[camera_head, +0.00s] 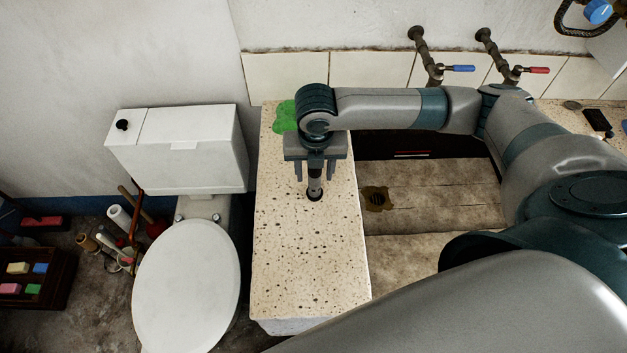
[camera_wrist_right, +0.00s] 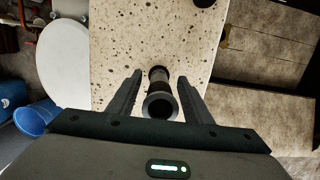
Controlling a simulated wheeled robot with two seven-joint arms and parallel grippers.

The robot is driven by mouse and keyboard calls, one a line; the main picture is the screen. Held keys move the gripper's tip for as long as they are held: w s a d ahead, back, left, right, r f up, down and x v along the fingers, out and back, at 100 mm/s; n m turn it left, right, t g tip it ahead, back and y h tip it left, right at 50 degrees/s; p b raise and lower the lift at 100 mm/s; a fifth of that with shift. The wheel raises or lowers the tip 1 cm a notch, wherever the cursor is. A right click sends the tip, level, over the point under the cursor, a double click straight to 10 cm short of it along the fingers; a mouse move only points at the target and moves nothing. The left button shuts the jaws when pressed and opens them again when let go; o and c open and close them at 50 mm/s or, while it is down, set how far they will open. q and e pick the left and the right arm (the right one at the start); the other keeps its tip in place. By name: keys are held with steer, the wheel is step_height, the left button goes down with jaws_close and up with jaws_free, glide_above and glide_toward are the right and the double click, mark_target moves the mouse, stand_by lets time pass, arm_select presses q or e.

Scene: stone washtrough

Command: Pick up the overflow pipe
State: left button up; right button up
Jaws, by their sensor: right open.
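The overflow pipe (camera_head: 315,185) is a short grey tube with a dark band, standing on the speckled stone ledge (camera_head: 300,250). In the right wrist view the pipe (camera_wrist_right: 159,100) shows its open round end towards the camera. My right gripper (camera_head: 315,178) comes down from above with one finger on each side of the pipe. In the right wrist view the right gripper (camera_wrist_right: 160,85) is open, with a gap visible between each finger and the pipe. My left gripper is not in view.
A white toilet (camera_head: 190,285) stands left of the ledge. A green cloth-like patch (camera_head: 284,117) lies at the ledge's back. The stone trough with a drain (camera_head: 377,198) is to the right, below two taps (camera_head: 457,68). The ledge's front is clear.

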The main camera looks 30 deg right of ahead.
steer(key=shift+c, duration=0.7)
jaws_close()
steer(key=shift+r, duration=0.2)
steer(key=shift+r, duration=0.3)
steer(key=d+r+b, duration=0.4)
steer(key=d+r, duration=0.6)
steer(key=d, duration=0.1)
steer(key=shift+w+d+b, duration=0.3)
steer(key=shift+d+b, duration=0.05)
